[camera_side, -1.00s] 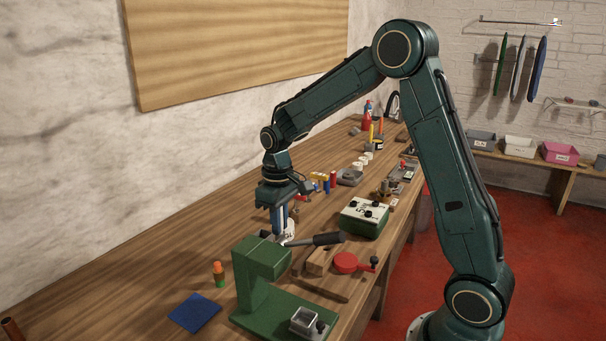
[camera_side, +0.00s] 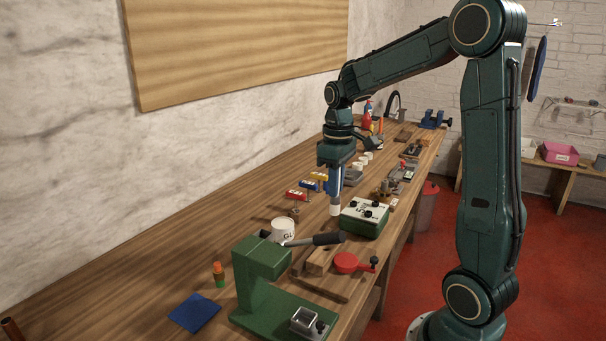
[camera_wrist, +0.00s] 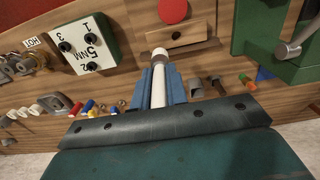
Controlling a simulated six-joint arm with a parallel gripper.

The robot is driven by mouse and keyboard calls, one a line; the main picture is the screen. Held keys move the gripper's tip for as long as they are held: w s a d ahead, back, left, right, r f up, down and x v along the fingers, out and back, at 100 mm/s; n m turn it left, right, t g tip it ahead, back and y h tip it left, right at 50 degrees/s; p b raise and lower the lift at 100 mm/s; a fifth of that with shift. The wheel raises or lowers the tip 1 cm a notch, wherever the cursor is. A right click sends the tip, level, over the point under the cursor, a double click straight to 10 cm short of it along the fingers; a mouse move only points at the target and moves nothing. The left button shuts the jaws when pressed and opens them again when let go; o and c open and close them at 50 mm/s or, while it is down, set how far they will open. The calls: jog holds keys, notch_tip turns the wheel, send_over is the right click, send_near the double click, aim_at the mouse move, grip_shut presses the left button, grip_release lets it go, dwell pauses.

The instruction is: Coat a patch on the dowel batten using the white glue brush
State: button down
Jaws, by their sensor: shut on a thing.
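My gripper (camera_side: 335,185) is shut on the white glue brush (camera_side: 335,209), which points down above the bench, left of the green box. In the wrist view the blue fingers (camera_wrist: 160,88) flank the brush's white handle (camera_wrist: 158,86), with its pale tip (camera_wrist: 159,54) beyond them. A wooden block that looks like the dowel batten (camera_side: 319,261) lies behind the green press, partly hidden by its lever. It also appears in the wrist view (camera_wrist: 192,36), with a dark spot, apart from the brush tip. The white glue pot (camera_side: 283,229) stands left of the lever.
The green press (camera_side: 255,262) has a dark lever (camera_side: 318,239) reaching right. A green box with a white top (camera_side: 366,211) and a red round tool (camera_side: 346,262) stand nearby. Coloured cylinders (camera_side: 306,192) crowd behind. A blue square (camera_side: 195,313) lies at the front left.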

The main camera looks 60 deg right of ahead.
aim_at(333, 214)
jog(key=shift+f, duration=3.65)
jog(key=shift+a+f, duration=0.25)
jog(key=shift+f, duration=0.05)
jog(key=shift+a, duration=3.45)
jog(key=shift+d, duration=3.7)
jog(key=shift+r, duration=4.05)
jog(key=shift+f, duration=0.1)
